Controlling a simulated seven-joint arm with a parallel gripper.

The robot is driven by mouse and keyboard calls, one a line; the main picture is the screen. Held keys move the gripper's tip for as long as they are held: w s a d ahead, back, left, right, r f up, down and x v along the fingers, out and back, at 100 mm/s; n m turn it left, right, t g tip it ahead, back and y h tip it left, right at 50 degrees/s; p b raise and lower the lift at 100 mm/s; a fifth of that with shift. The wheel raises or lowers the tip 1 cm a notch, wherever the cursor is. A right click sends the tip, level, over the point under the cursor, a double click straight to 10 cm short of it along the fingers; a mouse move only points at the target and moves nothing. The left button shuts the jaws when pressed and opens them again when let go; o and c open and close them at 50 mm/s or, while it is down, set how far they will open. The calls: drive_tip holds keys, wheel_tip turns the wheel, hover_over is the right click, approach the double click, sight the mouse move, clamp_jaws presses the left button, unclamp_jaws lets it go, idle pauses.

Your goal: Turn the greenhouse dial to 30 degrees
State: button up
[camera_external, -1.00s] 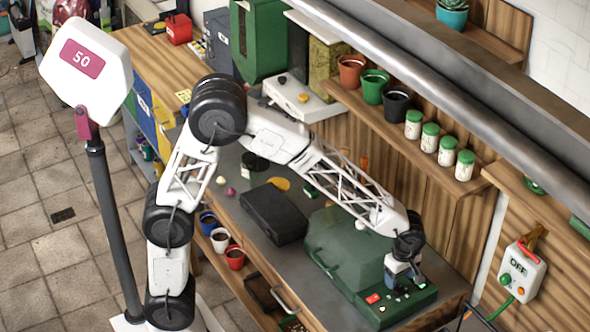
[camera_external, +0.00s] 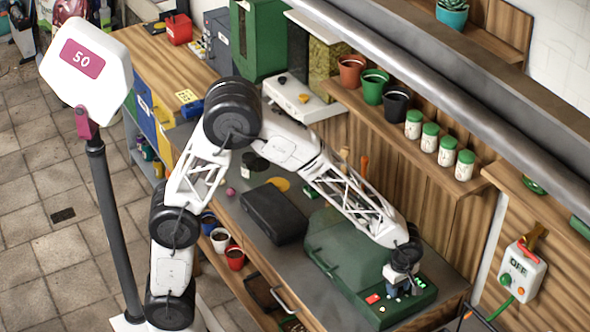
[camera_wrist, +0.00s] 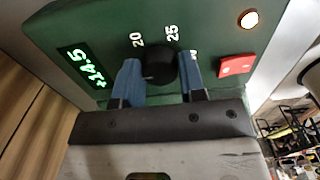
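A green display (camera_wrist: 85,68) reads +14.5. My gripper (camera_wrist: 158,60) has one blue finger on each side of the knob. I cannot tell whether the fingers touch it. My gripper is over the panel in the external view (camera_external: 403,284).
A red button (camera_wrist: 236,65) and a lit round lamp (camera_wrist: 248,19) are on the panel close to the right finger. A black case (camera_external: 275,213) lies left of the greenhouse. A shelf with pots and green-lidded jars (camera_external: 447,150) runs above the bench.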

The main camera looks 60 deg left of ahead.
drive_tip(key=shift+c, duration=1.4)
drive_tip(key=shift+m, duration=0.5)
drive_tip(key=m, duration=1.9)
drive_tip(key=shift+m, duration=0.3)
